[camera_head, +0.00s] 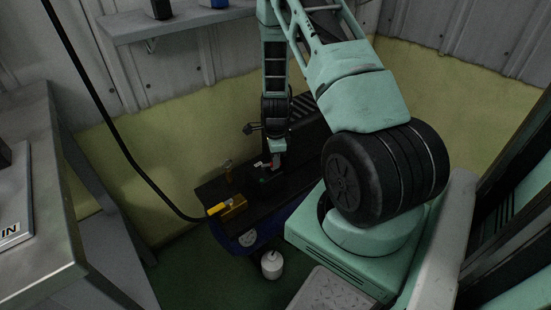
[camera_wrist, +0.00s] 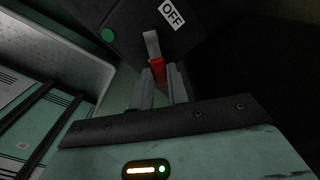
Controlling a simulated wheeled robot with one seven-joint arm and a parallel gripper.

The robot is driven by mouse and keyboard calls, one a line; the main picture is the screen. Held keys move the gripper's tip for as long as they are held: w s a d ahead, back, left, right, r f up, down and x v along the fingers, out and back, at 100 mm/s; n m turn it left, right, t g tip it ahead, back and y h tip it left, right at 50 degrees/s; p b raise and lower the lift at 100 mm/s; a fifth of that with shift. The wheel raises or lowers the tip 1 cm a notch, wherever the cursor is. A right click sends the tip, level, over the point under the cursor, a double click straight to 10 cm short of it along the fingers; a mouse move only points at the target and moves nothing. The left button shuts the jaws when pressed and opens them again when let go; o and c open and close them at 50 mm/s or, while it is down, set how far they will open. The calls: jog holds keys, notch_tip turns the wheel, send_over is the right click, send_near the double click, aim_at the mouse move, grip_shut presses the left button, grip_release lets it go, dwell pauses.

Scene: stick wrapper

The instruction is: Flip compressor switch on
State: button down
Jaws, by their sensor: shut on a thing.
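The compressor switch is a small lever with a grey stem and a red end (camera_wrist: 157,68) on a dark box (camera_wrist: 135,25) in the wrist view. The box has a white OFF label (camera_wrist: 171,14) and a round green mark (camera_wrist: 107,35). My gripper (camera_wrist: 160,74) is shut on the red end, one finger on each side. In the head view my gripper (camera_head: 276,160) reaches down to the box (camera_head: 264,180) on top of the compressor, whose blue tank (camera_head: 270,229) shows below. The switch's red part is only a small spot there.
A black hose (camera_head: 118,142) runs to a yellow-handled valve (camera_head: 217,209) on the compressor's left end. A white canister (camera_head: 271,265) stands on the floor in front. A metal table (camera_head: 70,190) is at the left, and a wall shelf (camera_head: 175,20) is above.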

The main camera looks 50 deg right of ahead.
jog(key=n, duration=0.1)
jog(key=n+p, duration=0.1)
jog(key=w+n, duration=0.1)
jog(key=shift+d+r+p, duration=0.1)
jog(key=shift+d+p, duration=0.2)
jog(key=shift+w+d+n+p, duration=0.1)
jog(key=shift+w+n+p, duration=0.15)
jog(key=shift+n, duration=0.5)
jog(key=shift+w+d+n+p, duration=0.1)
jog(key=shift+w+n+p, duration=0.1)
jog(key=shift+n, duration=0.55)
jog(key=c, duration=1.4)
grip_release()
jog(key=shift+o, duration=0.2)
notch_tip(320, 180, up, 17)
jog(key=p, duration=0.3)
jog(key=shift+r, duration=0.1)
